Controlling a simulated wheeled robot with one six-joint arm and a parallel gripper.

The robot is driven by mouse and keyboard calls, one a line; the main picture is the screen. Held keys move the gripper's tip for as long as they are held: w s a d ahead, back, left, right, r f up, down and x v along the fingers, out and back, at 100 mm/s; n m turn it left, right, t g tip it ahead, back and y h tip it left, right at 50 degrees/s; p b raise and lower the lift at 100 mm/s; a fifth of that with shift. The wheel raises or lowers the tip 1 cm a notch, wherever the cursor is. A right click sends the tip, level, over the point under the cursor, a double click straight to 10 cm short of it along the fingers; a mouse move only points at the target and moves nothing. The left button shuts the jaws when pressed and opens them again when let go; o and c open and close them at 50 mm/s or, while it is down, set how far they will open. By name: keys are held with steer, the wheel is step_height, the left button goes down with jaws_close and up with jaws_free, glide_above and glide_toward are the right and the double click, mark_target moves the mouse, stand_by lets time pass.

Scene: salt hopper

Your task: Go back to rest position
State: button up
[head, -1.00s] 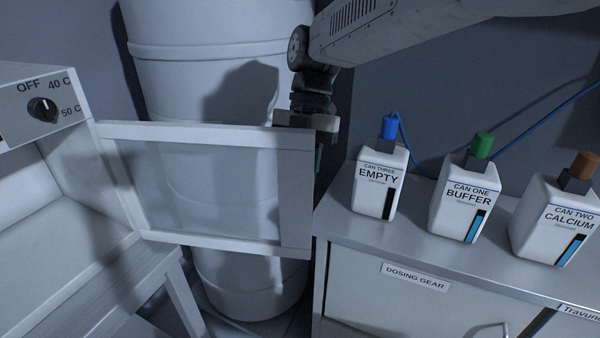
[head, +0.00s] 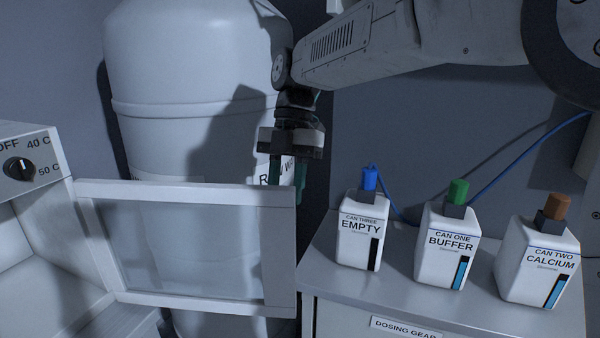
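My gripper (head: 288,186) hangs fingers down at the upper middle, by the free top corner of an open door (head: 185,193) with a clear pane. The gripper is open and empty. I cannot tell whether the fingertips touch the door frame. My grey arm (head: 410,50) reaches in from the upper right.
The door belongs to a white cabinet (head: 30,175) with a dial at left. A big white drum (head: 190,70) stands behind the door. Can three (head: 352,250), can one (head: 430,265) and can two (head: 520,275) stand on the grey counter (head: 330,275) at right, with a blue hose behind.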

steer(key=s+d+f+m+t, duration=0.2)
steer(key=s+d+f+m, duration=0.1)
steer(key=s+d+m, duration=0.9)
steer(key=s+d+f+m+t+h, duration=0.1)
steer(key=s+d+f+m+t, duration=0.2)
steer(key=s+d+m, duration=0.9)
steer(key=d+m, duration=0.7)
steer(key=d, duration=0.1)
steer(key=shift+s+f+m+t, duration=0.3)
steer(key=shift+s+m, duration=0.05)
steer(key=shift+m, duration=0.05)
